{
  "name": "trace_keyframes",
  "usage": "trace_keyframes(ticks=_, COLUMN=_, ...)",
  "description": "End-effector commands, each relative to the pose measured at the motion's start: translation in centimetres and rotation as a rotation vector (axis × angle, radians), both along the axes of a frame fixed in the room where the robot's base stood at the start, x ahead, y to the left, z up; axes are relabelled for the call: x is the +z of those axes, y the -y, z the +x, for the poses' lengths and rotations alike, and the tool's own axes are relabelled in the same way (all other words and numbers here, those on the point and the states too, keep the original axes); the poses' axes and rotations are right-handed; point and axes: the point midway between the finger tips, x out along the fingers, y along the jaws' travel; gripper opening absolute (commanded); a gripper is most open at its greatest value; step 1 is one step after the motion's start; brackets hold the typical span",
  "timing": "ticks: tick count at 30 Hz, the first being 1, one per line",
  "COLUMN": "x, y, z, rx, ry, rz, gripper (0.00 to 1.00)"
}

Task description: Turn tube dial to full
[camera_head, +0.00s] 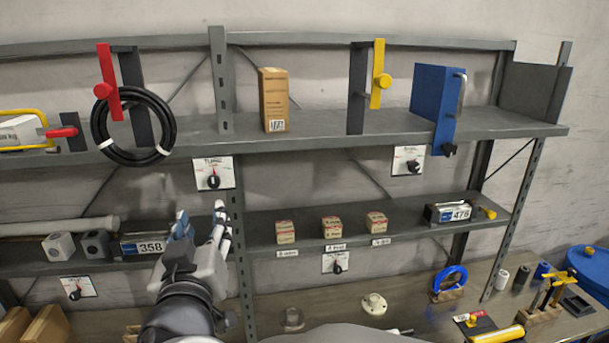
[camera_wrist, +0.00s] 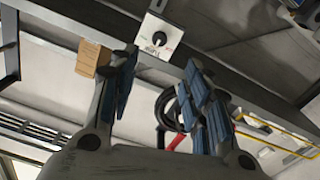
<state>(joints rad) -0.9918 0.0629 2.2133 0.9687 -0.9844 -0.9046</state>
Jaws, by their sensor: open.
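The tube dial (camera_head: 213,180) is a black knob on a white plate, mounted on the front edge of the upper shelf, left of the upright post. Its plate looks labelled "TUBE"; which mark the knob points at is too small to tell. My gripper (camera_head: 202,218) is open and empty, its fingers pointing up, below the dial and apart from it. In the wrist view the dial (camera_wrist: 158,39) appears upside down, just beyond and between the fingertips of my gripper (camera_wrist: 160,60).
Other dials sit on the right of the upper shelf (camera_head: 407,166), below the middle shelf (camera_head: 336,263) and at lower left (camera_head: 77,287). A black hose coil (camera_head: 101,125) and red lever (camera_head: 109,85) hang left of the tube dial. The upright post (camera_head: 237,235) stands close right of my gripper.

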Motion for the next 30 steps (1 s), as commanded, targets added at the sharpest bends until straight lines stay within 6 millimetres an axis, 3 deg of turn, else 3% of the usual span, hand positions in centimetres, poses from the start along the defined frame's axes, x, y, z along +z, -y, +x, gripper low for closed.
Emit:
trace_keyframes(ticks=12, x=0.0, y=-2.0, z=9.0, rx=-0.004, ry=-0.002, rz=0.0, gripper=0.44)
trace_keyframes(ticks=18, x=0.1, y=-2.9, z=12.6, rx=-0.001, ry=-0.001, rz=0.001, gripper=0.44)
trace_keyframes(ticks=24, x=0.0, y=-3.4, z=14.5, rx=0.001, ry=-0.001, rz=0.001, gripper=0.44)
trace_keyframes(ticks=30, x=0.0, y=-3.5, z=14.9, rx=0.001, ry=-0.001, rz=0.002, gripper=0.44)
